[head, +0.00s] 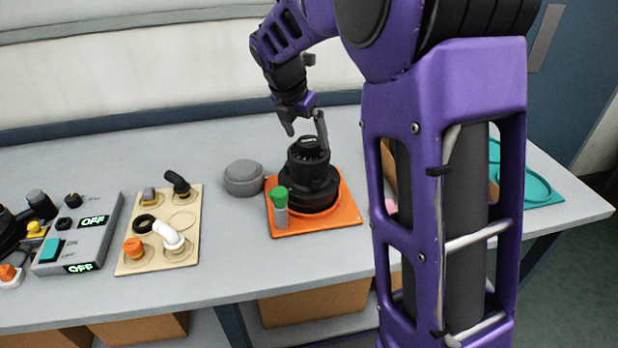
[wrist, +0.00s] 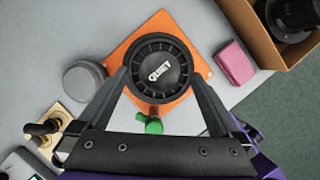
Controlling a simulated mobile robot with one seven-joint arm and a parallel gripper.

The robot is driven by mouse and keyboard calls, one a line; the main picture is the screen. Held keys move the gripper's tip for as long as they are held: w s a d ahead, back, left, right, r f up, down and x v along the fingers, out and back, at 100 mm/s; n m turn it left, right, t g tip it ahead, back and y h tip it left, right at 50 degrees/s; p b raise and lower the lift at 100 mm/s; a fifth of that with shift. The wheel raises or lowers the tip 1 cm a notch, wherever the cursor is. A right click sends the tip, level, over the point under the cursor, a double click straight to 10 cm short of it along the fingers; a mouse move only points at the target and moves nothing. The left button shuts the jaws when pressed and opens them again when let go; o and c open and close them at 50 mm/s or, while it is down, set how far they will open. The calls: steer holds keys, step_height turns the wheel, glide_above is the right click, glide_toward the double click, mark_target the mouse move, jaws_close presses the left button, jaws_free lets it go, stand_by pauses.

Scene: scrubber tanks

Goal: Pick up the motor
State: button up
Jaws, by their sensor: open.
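The motor (head: 310,182) is a black, stepped round body standing upright on an orange square tray (head: 345,222). In the wrist view the motor (wrist: 160,68) shows from above, with a ribbed round top and a pale label. My gripper (head: 305,128) is just above the motor in the head view, pointing down, with its fingers apart and empty. In the wrist view the two fingertips of my gripper (wrist: 160,80) lie near the left and right sides of the motor's outline. I cannot tell the exact height gap.
A beige board with fittings (head: 190,215) and a switch box (head: 80,235) are further left. A pink block (wrist: 235,63) and a cardboard box (wrist: 265,45) are right.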

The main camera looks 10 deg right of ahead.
steer(key=shift+x, duration=0.95)
steer(key=shift+r, duration=0.1)
jaws_close()
steer(key=shift+w+r, duration=0.1)
steer(key=shift+r, duration=0.1)
